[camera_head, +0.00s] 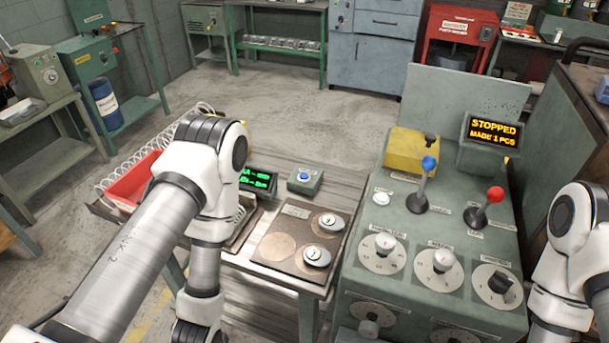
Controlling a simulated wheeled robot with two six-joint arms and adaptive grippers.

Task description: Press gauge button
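A small grey-green box with a blue button (305,177) stands on the left table near its back edge. Just left of it is the gauge display (259,179) with green digits, partly hidden by my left arm. A spring tray beside the display is also partly covered by that arm. My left arm bends over the table's left side and runs down to the bottom edge; its gripper is out of view. My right arm is at the right edge, and its gripper is out of view too. Nothing of mine is seen touching the button.
A brown board (295,250) with two numbered weights (317,257) lies in front of the button box. To the right stands the coiler console (425,215) with blue and red levers, dials and a screen (493,132) reading "STOPPED MADE 1 PCS". A red bin (135,180) is at left.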

